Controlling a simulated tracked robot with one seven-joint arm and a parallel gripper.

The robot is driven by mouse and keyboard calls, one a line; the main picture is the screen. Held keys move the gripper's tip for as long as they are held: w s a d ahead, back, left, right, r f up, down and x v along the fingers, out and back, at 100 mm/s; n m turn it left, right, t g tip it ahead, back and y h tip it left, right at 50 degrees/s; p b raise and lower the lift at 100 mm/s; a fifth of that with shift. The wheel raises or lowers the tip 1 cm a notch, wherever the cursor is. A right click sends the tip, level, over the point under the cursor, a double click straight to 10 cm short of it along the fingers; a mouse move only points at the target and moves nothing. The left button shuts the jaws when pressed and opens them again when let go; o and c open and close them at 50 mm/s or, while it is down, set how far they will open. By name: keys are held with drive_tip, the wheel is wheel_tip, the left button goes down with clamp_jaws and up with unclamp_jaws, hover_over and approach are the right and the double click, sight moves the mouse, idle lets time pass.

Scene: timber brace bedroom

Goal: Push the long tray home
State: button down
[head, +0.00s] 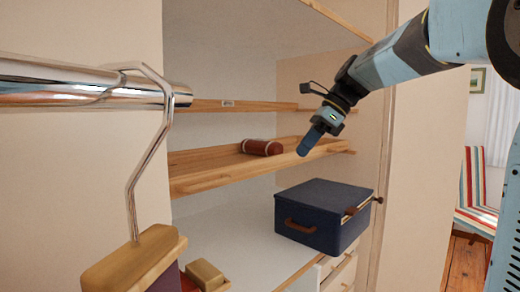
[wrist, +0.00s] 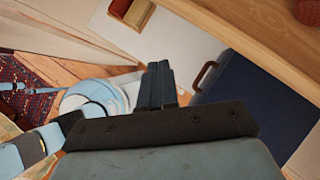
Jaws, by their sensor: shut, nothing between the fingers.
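The long tray (head: 225,178) is a pale wooden tray in the open wardrobe, and its front board juts out into the room. A red-brown roll (head: 262,147) lies in it. In the wrist view the tray's wood (wrist: 255,35) fills the upper right. My gripper (head: 304,151) is shut and empty, pointing down and left. In the head view its tip overlaps the right part of the tray's front edge; I cannot tell whether it touches. In the wrist view my shut fingers (wrist: 160,82) show left of the tray, apart from it in the picture.
A navy box (head: 320,215) with a brown handle stands on a white surface below the tray, and also shows in the wrist view (wrist: 245,110). A chrome rail (head: 80,88) and hanger (head: 135,250) are at left.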

sight(253, 161)
drive_tip(key=shift+w+a+f, duration=0.1)
drive_tip(key=shift+a+f, duration=0.2)
drive_tip(key=shift+a, duration=1.65)
drive_tip(key=shift+w+a+f, duration=0.15)
drive_tip(key=shift+a+f, duration=0.2)
drive_tip(key=shift+a, duration=1.65)
drive_tip(key=shift+w+a+f, duration=0.1)
drive_tip(key=shift+a+f, duration=0.2)
drive_tip(key=shift+a, duration=1.65)
drive_tip(key=shift+d, duration=0.55)
drive_tip(key=shift+w+r, duration=0.15)
drive_tip(key=shift+r, duration=0.65)
